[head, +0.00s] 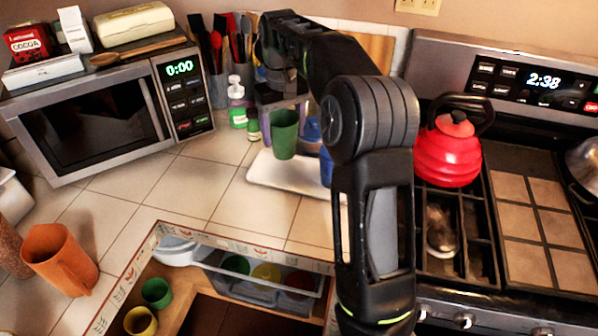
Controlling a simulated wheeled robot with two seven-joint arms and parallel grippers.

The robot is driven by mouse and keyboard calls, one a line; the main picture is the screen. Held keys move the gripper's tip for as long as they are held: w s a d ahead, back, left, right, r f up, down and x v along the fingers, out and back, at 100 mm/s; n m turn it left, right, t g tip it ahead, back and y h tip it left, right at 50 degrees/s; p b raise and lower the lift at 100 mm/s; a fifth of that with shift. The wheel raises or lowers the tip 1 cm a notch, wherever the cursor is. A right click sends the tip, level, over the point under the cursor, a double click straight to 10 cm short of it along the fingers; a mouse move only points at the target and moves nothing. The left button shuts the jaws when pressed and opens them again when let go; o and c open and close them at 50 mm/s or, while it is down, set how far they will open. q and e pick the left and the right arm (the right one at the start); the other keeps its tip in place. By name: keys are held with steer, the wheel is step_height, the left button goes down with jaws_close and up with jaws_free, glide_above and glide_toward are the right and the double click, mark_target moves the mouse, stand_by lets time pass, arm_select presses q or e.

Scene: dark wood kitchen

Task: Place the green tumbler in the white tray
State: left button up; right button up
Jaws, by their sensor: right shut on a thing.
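The green tumbler (284,136) is upright over the back left part of the white tray (268,176) on the tiled counter. My right gripper (284,106) reaches down from above and is shut on the tumbler's upper part. I cannot tell whether the tumbler's base touches the tray. A blue object (326,168) stands at the tray's right side, partly hidden by my right arm. The arm also covers the tray's right part. My left gripper is out of view.
The microwave (95,105) stands left, with a utensil holder and bottles (237,104) beside it. The stove with a red kettle (447,150) is right. An orange pitcher (60,260) is lower left. An open drawer area below holds several cups. Counter tiles left of the tray are clear.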

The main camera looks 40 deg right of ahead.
mark_target(284, 149)
step_height(284, 149, down, 6)
steer(key=shift+r, duration=0.1)
step_height(284, 149, down, 3)
steer(key=shift+r, duration=0.1)
steer(key=shift+f, duration=0.45)
steer(key=shift+f, duration=0.15)
steer(key=o, duration=1.4)
steer(key=shift+c, duration=0.2)
